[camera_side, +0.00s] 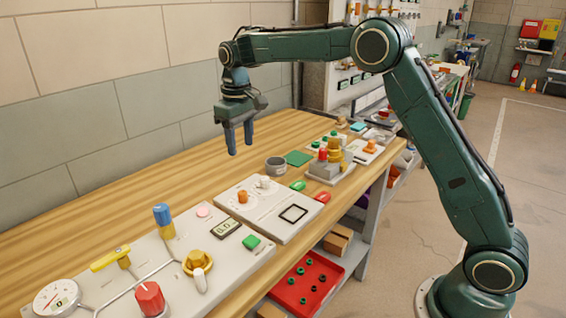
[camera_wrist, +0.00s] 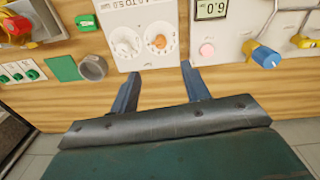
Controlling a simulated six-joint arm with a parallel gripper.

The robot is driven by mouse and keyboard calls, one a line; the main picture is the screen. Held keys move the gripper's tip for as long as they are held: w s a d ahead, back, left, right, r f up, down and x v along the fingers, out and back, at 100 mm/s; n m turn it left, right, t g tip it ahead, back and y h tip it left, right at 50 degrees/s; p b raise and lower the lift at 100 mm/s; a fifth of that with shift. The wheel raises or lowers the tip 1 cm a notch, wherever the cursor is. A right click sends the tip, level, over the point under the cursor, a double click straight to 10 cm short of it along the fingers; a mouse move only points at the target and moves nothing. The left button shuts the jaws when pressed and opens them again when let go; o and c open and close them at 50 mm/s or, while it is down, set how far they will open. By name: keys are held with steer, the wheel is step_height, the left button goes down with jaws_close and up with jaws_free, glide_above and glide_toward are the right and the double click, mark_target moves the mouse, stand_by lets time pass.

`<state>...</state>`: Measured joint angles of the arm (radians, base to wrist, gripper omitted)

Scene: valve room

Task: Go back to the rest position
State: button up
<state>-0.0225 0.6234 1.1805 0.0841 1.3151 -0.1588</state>
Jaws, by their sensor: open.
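My gripper (camera_side: 239,138) hangs over the wooden workbench (camera_side: 120,180), fingers pointing down. It is open and empty, with a clear gap between the two blue-grey fingers. In the wrist view my gripper (camera_wrist: 161,88) shows at the lower middle. Its fingertips lie in front of the white panel with two round dials (camera_wrist: 140,38). In the side view that panel (camera_side: 262,222) lies on the bench to the right of and below my gripper. My gripper appears clear of everything on the bench.
A valve board with a gauge (camera_side: 58,298), red knob (camera_side: 150,298) and blue-handled valve (camera_side: 163,218) lies at the near left. A grey cup (camera_side: 276,165) and green square (camera_side: 299,158) are beyond the dial panel. A red tray (camera_side: 306,283) sits below. The wall (camera_side: 130,70) stands behind.

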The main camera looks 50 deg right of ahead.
steer(key=s+r+t, duration=0.1)
steer(key=s+r, duration=0.4)
steer(key=s, duration=0.4)
steer(key=s+r+t, duration=0.2)
steer(key=s+r, duration=0.3)
steer(key=s, duration=0.4)
steer(key=s+f+t, duration=0.1)
steer(key=s+f, duration=0.1)
steer(key=s, duration=0.7)
steer(key=s+f+m+t, duration=0.1)
steer(key=s+f, duration=0.2)
steer(key=s, duration=0.7)
steer(key=shift+s+d, duration=0.15)
steer(key=shift+s, duration=0.05)
